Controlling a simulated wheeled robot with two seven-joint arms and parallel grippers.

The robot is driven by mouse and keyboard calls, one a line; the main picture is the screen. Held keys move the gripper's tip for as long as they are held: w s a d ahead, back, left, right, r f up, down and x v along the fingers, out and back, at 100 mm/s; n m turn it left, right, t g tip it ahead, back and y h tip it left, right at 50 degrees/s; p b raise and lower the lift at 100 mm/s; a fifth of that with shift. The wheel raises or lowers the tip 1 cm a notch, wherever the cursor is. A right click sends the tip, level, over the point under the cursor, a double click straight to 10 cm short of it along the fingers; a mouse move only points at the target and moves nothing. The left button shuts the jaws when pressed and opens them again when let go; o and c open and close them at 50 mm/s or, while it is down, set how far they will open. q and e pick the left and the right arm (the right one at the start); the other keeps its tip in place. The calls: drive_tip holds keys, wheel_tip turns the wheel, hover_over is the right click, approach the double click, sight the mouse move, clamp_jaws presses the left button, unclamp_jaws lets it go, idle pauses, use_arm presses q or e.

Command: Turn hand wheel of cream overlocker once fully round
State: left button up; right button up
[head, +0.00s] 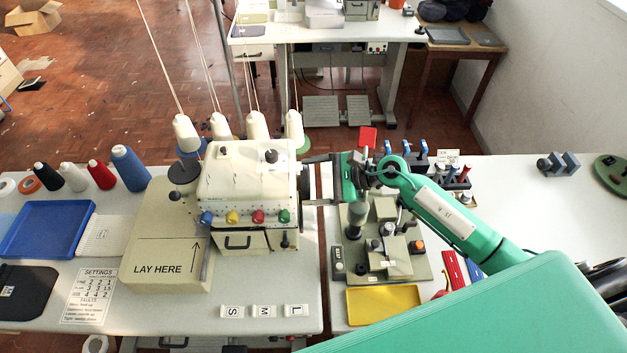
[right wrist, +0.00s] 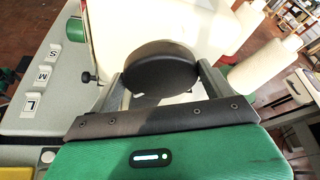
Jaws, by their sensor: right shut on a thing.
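The cream overlocker (head: 245,180) stands on the left table, with coloured dials along its front and thread cones behind it. Its dark round hand wheel (right wrist: 160,68) shows in the right wrist view, on the machine's side. My right gripper (head: 308,180) reaches the machine's right side from the right. In the right wrist view my right gripper (right wrist: 162,78) has one finger on each side of the wheel and is shut on its rim. In the head view the wheel is mostly hidden by the gripper. My left gripper is not in view.
A grey-green fixture (head: 385,245) and a yellow tray (head: 383,304) are close below my right arm. The LAY HERE box (head: 165,250) adjoins the machine's left. Thread cones (head: 294,130) stand close behind it. S, M and L tags (head: 264,311) lie in front.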

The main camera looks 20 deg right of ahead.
drive_tip(key=shift+w+d+f+m+g+y+b, duration=0.1)
drive_tip(key=shift+w+m+g+y+b, duration=0.2)
drive_tip(key=shift+m+g+b, duration=0.9)
drive_tip(key=shift+w+d+r+m+g+y+b, duration=0.1)
drive_tip(key=shift+w+m+g+y+b, duration=0.2)
drive_tip(key=shift+m+g+b, duration=0.9)
drive_tip(key=shift+w+d+f+m+g+y+b, duration=0.15)
drive_tip(key=shift+m+g+y+b, duration=0.3)
drive_tip(key=shift+m+b, duration=1.45)
drive_tip(key=shift+a+g, duration=0.1)
drive_tip(key=shift+g, duration=0.15)
drive_tip(key=o, duration=0.9)
drive_tip(key=shift+r, duration=0.2)
